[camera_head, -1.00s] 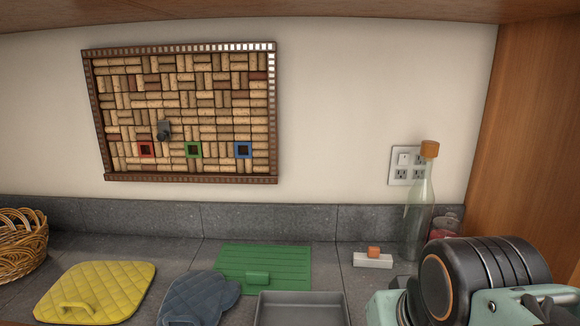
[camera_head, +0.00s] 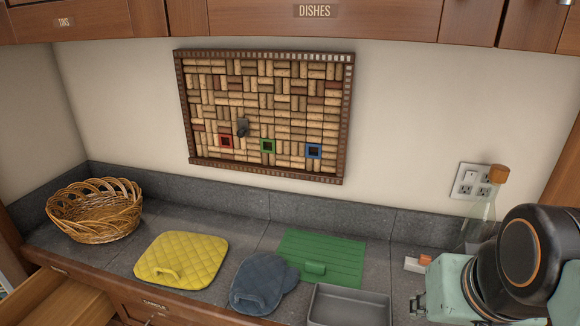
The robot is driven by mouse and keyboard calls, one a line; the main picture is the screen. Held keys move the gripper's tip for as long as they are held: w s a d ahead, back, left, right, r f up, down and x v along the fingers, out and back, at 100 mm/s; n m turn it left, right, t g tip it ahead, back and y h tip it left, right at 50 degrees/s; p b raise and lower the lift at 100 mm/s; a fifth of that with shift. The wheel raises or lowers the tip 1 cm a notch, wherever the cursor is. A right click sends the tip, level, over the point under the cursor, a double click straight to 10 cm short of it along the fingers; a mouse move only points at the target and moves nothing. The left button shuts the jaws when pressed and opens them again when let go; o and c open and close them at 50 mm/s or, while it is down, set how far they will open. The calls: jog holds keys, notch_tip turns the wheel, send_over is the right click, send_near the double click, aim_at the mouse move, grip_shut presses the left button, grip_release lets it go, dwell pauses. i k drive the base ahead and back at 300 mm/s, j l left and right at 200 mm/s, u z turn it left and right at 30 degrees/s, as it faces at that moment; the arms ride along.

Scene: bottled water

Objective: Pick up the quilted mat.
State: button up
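The quilted mat (camera_head: 185,255) is yellow with a diamond stitch pattern and a raised loop near its front left edge. It lies flat on the grey counter, left of the middle, and nothing covers it. My arm's teal and black links show at the lower right, well to the right of the mat.
A wicker basket (camera_head: 95,212) stands left of the mat. A blue-grey oven mitt (camera_head: 262,283), a green ribbed mat (camera_head: 335,248) and a grey tray (camera_head: 348,308) lie to its right. A glass bottle (camera_head: 478,225) stands far right. An open drawer (camera_head: 60,305) juts out at the lower left.

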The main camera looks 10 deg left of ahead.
aim_at(181, 260)
jog(key=u, duration=1.6)
jog(key=i+j+z, duration=0.15)
jog(key=i+j, duration=0.2)
jog(key=i+j+z, duration=0.15)
jog(key=i+j, duration=0.15)
jog(key=j, duration=0.2)
jog(key=i+j+z, duration=0.1)
jog(key=j, duration=0.25)
jog(key=i+j+z, duration=0.1)
jog(key=j, duration=0.2)
jog(key=i+j+z, duration=0.1)
jog(key=j, duration=0.25)
jog(key=i, duration=0.25)
